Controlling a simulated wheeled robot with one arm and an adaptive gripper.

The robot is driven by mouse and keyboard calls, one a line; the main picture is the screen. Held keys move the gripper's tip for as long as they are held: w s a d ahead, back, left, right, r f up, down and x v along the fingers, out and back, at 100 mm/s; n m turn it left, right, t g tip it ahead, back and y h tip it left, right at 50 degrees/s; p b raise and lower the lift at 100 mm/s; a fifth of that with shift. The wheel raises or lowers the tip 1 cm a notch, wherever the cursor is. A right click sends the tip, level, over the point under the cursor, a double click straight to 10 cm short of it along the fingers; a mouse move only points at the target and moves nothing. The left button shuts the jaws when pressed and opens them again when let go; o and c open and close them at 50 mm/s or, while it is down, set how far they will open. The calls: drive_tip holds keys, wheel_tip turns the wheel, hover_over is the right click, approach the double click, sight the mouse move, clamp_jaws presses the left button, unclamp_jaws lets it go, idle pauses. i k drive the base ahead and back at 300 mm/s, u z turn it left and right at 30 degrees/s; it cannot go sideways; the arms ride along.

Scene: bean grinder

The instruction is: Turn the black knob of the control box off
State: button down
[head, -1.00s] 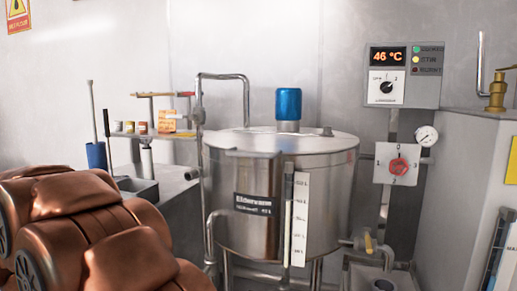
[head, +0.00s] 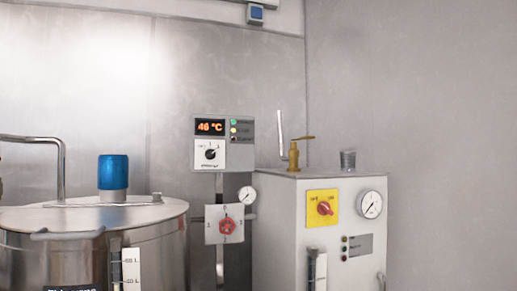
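The grey control box (head: 224,143) is on the back wall, right of the steel tank. Its display reads 46 °C in orange. Its black knob (head: 210,154) sits on a white panel below the display; its pointer seems turned to the upper right, but is too small to read surely. Three small indicator lamps are at the right of the display, the middle one yellow. My gripper is not in view.
The steel tank (head: 150,220) with a blue cap (head: 113,172) fills the lower left. A red knob (head: 227,226) on a white plate and a gauge (head: 246,195) are below the box. A light cabinet (head: 283,230) with a brass tap (head: 294,152) stands right.

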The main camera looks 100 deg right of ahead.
sight(210, 153)
drive_tip(key=z, duration=2.7)
